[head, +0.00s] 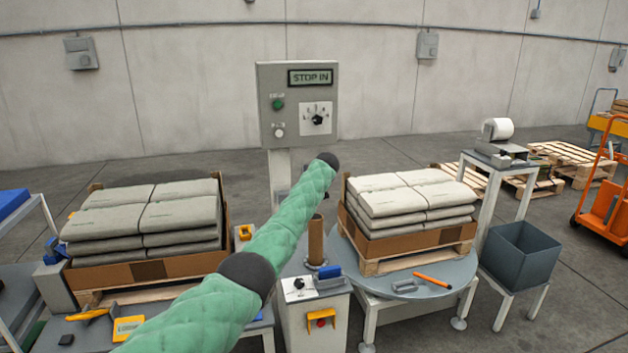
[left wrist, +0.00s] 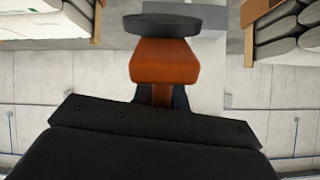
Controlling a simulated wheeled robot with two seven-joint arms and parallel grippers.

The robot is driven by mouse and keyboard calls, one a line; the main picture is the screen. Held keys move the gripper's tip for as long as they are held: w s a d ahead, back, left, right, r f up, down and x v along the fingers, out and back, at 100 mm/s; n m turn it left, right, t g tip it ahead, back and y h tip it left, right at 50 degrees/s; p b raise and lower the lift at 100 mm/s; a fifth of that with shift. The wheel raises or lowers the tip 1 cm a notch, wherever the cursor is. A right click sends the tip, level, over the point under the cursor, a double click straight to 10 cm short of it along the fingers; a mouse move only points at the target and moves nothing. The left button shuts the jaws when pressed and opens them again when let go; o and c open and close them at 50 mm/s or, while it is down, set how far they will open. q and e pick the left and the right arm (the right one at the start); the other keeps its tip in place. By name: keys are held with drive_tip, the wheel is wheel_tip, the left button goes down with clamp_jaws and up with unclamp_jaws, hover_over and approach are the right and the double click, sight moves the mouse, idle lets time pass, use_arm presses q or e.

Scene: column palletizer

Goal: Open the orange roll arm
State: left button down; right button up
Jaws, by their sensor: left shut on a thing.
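In the left wrist view the orange roll arm (left wrist: 165,62) shows as an orange block with a narrower orange part below it and a dark rounded disc across its top end. My left gripper (left wrist: 162,97) is shut on the narrower orange part, with dark fingers on both sides. In the head view my green-sleeved left arm reaches up over the middle. My left gripper is hidden there, and I cannot make out the orange roll arm. My right gripper is in neither view.
A control post (head: 299,88) reading "STOP IN" stands behind my arm. Sack-loaded pallets stand left (head: 148,219) and right, the right one on a round turntable (head: 455,285). A brown tube (head: 315,240) rises beside a small cabinet (head: 313,325). A dark bin (head: 520,256) stands right.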

use_arm(q)
drive_tip(key=shift+a, duration=0.1)
drive_tip(key=c, duration=1.5)
unclamp_jaws()
drive_tip(key=shift+a, duration=0.1)
drive_tip(key=shift+o, duration=0.2)
drive_tip(key=shift+s+d+r, duration=0.3)
drive_tip(key=shift+s, duration=0.2)
drive_tip(key=v, duration=0.5)
drive_tip(key=shift+b, duration=0.3)
drive_tip(key=shift+s+d+r, duration=0.1)
drive_tip(key=shift+s+r, duration=0.3)
drive_tip(key=shift+s, duration=0.15)
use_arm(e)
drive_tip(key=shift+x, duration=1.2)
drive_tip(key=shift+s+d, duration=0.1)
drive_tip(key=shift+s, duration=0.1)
